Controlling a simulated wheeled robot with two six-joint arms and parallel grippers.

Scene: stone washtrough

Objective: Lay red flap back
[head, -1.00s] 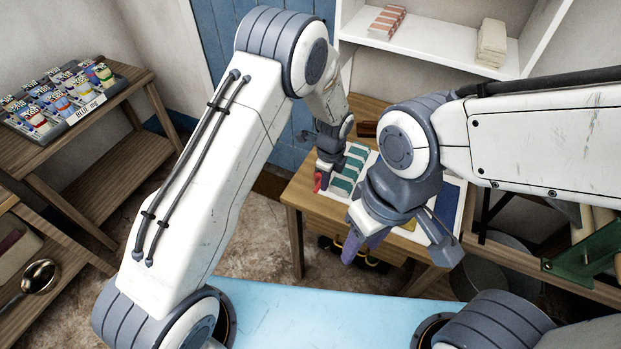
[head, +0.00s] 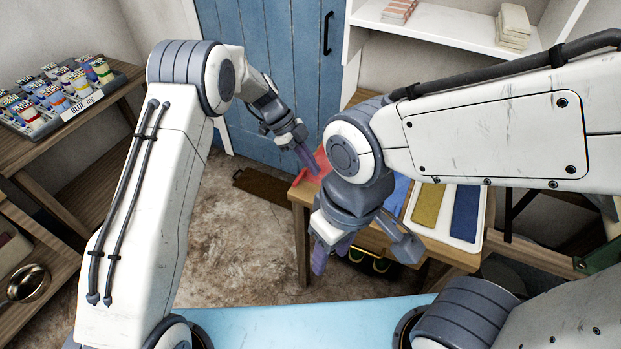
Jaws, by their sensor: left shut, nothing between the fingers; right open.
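The red flap (head: 321,164) shows at the table's back left edge, partly hidden behind my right arm. My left gripper (head: 308,159) is shut and empty, its fingertips close beside the red flap's left side; I cannot tell whether they touch. My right gripper (head: 362,252) is open and empty in front of the table, its fingers pointing down and spread wide. A white tray (head: 447,238) on the table carries a yellow flap (head: 427,205) and a dark blue flap (head: 465,213). A lighter blue piece (head: 398,194) shows beside them.
A white shelf (head: 450,38) with folded cloths (head: 513,26) is above the table. A blue door (head: 270,70) stands behind my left gripper.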

